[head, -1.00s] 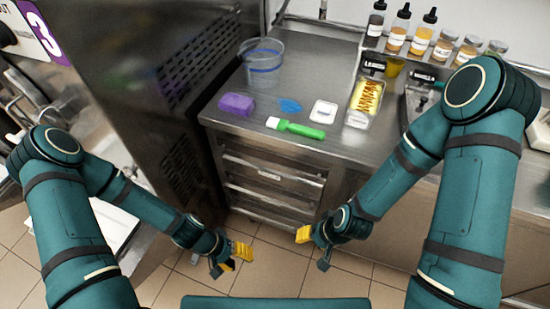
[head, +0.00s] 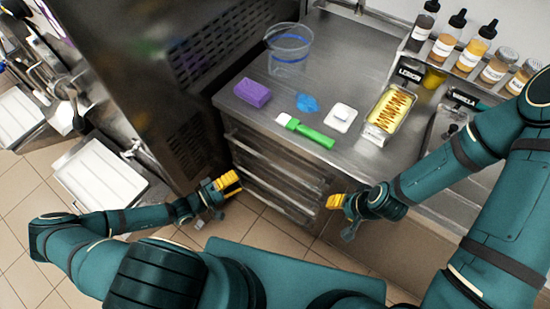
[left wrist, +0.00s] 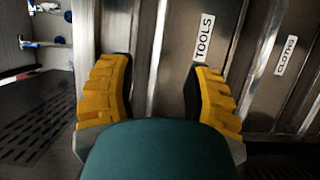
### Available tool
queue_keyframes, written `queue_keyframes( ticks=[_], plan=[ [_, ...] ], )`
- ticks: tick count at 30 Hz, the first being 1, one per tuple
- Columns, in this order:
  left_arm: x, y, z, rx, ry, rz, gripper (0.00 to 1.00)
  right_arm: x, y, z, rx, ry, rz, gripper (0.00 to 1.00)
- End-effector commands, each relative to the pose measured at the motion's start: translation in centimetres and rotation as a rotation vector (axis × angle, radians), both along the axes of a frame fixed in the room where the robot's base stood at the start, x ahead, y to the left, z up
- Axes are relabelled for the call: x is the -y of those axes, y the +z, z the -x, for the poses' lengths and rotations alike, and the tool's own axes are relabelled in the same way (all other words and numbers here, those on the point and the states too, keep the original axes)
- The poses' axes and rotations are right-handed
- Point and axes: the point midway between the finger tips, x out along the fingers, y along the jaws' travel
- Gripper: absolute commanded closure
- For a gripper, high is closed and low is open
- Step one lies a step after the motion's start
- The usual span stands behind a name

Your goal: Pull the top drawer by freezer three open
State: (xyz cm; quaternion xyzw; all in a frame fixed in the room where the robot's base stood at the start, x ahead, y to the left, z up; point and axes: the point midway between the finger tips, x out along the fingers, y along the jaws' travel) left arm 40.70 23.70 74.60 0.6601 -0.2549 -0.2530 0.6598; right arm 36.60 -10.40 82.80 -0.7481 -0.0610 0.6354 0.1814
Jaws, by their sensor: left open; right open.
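The steel drawer unit stands under the counter, right beside the dark freezer (head: 150,70). Its top drawer (head: 277,160) looks shut, just below the counter edge. In the left wrist view the drawers appear turned sideways, one front labelled TOOLS (left wrist: 190,75) and another labelled CLOTHS (left wrist: 284,75). My left gripper (head: 228,183) is open and empty, at the left end of the drawer fronts. In its wrist view the fingers (left wrist: 160,95) stand apart in front of the TOOLS drawer, with a metal bar between them. My right gripper (head: 338,202) is open, near the right end of the drawers.
The counter (head: 345,50) holds a clear tub (head: 288,50), purple sponge (head: 253,92), blue cloth (head: 307,103), green-handled brush (head: 312,134), white pad (head: 341,117) and a yellow-filled tray (head: 390,108). Bottles stand at the back right. White trays (head: 100,177) are at left. Floor shows below the drawers.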

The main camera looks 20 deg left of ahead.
Motion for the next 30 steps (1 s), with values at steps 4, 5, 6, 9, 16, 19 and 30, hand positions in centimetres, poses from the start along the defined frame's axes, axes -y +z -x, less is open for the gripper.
queue_keyframes(
  ticks=[4,5,6,9,16,19,30],
  plan=[
    [1.4,0.0,-1.4,0.002,-0.005,0.002,0.5,0.0,0.0,0.0,0.0,0.0,0.0,0.53],
    [1.8,0.0,-1.8,0.0,-0.006,0.003,0.5,0.0,0.0,0.0,0.0,0.0,0.0,0.53],
    [2.4,0.0,-2.3,0.0,-0.006,0.003,0.5,0.0,0.0,0.0,0.0,0.001,0.0,0.53],
    [3.8,0.0,-3.8,0.001,-0.007,0.003,0.5,0.0,-0.1,0.0,-0.001,0.001,0.0,0.53],
    [6.8,0.0,-7.0,-0.001,-0.008,0.003,0.5,0.0,-0.2,0.1,-0.002,0.002,0.0,0.53],
    [7.8,0.0,-8.1,-0.001,-0.009,0.001,0.5,0.0,-0.3,0.1,-0.002,0.002,0.0,0.53],
    [9.2,0.0,-9.8,-0.004,-0.007,-0.001,0.5,0.0,-0.4,0.2,-0.004,0.004,-0.001,0.53]
  ],
)
